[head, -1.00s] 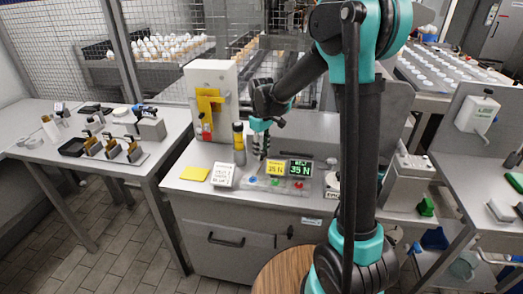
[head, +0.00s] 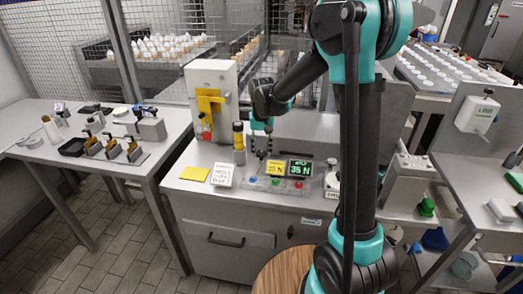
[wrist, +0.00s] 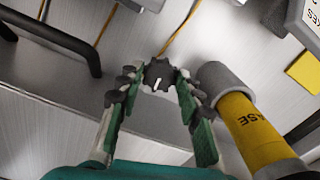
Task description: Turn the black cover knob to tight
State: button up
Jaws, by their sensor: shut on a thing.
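The black cover knob (wrist: 158,72) has a notched edge and a short white mark on its face. In the wrist view the mark tilts slightly right of upright. My gripper (wrist: 157,82) is shut on the knob, with a dark padded finger on each side of it. In the head view my gripper (head: 262,154) points down at the back of the machine bench, and I cannot make out the knob there. I see no readable tight marking beside the knob.
A yellow grease tube (wrist: 243,122) with a grey end stands close right of my gripper in the wrist view; it shows left in the head view (head: 239,146). Yellow (head: 276,168) and green (head: 299,169) displays stand nearby. A black handle (wrist: 60,42) is at upper left.

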aim_at(261, 153)
jog(key=shift+m, duration=0.5)
jog(key=o, duration=0.9)
notch_tip(261, 153, up, 12)
dwell(0.4)
